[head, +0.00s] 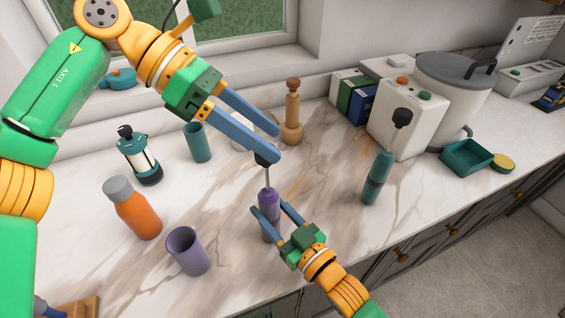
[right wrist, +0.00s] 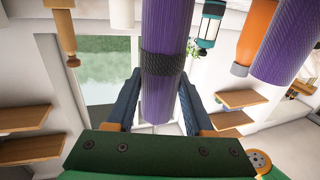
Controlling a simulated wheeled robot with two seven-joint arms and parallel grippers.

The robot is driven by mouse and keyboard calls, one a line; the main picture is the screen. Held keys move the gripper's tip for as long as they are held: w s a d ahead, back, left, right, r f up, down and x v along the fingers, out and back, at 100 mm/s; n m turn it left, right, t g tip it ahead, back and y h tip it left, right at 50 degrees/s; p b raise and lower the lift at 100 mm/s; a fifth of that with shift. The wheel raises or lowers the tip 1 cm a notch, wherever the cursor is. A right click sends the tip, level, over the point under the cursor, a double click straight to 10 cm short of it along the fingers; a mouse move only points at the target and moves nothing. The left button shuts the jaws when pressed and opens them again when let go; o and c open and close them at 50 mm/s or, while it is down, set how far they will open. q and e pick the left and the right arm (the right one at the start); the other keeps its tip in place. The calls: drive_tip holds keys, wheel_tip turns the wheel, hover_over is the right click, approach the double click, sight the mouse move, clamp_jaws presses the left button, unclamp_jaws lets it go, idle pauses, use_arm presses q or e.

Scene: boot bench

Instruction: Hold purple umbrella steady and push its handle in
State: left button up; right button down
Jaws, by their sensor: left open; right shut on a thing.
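The purple umbrella (head: 268,203) stands upright near the counter's front edge. A thin metal shaft rises from its top to a dark handle (head: 264,159). My right gripper (head: 268,211) is shut around the purple body. In the right wrist view the body (right wrist: 160,102) passes between the fingers, with a dark textured band (right wrist: 163,67) around it. My left gripper (head: 277,144) is open above the umbrella. Its lower fingertip overlaps the handle in the head view, partly hiding it; I cannot tell whether they touch.
A purple cup (head: 188,252), orange bottle (head: 133,210), lantern (head: 139,158) and teal cup (head: 197,143) stand left. A wooden grinder (head: 292,112) stands behind. The counter between the two umbrellas is clear.

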use_arm(q)
drive_tip(key=w+a+f+t+h, duration=0.2)
drive_tip(key=a+f+t+h, duration=0.2)
drive_tip(key=a+f+h, duration=0.3)
drive_tip(key=d+h, duration=0.1)
drive_tip(key=d, duration=0.9)
drive_tip(key=shift+w+d+r, duration=0.3)
drive_tip(key=shift+w, duration=0.15)
clamp_jaws()
idle(0.5)
